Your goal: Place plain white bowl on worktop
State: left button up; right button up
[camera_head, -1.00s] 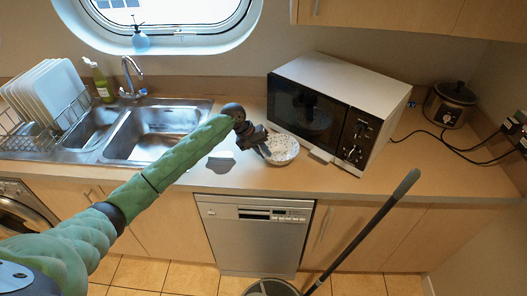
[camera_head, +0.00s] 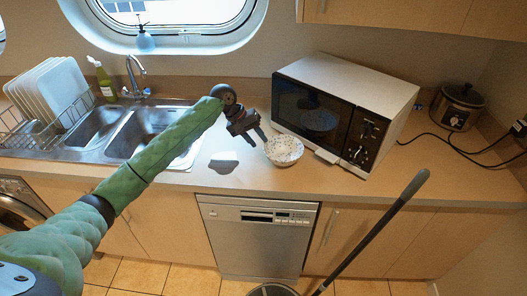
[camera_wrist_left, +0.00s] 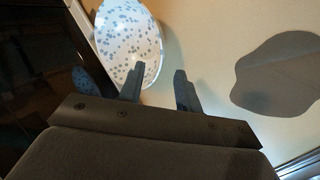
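A white bowl with grey-blue speckles (camera_head: 285,151) stands upright on the worktop (camera_head: 300,182), in front of the microwave. It also shows at the top of the left wrist view (camera_wrist_left: 128,40). No plain white bowl is clearly visible; a dim bowl-like shape shows in the dark microwave door, possibly a reflection. My left gripper (camera_head: 258,139) is just left of the speckled bowl in the head view. In the left wrist view its two fingers (camera_wrist_left: 158,88) are apart with nothing between them, one close to the bowl's rim. Contact cannot be told. My right gripper is out of view.
The microwave (camera_head: 345,108) stands behind the bowl. A flat grey irregular patch (camera_head: 224,162) lies on the worktop to the left, before the sink (camera_head: 150,130). A cooker pot (camera_head: 458,104) with cables is at the right. A grey pole (camera_head: 385,222) rises before the cupboards.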

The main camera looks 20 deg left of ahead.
pick_arm(q)
jog(key=b+v, duration=0.1)
jog(key=v, duration=0.3)
jog(key=shift+a+r, duration=0.2)
jog(key=shift+r, duration=0.1)
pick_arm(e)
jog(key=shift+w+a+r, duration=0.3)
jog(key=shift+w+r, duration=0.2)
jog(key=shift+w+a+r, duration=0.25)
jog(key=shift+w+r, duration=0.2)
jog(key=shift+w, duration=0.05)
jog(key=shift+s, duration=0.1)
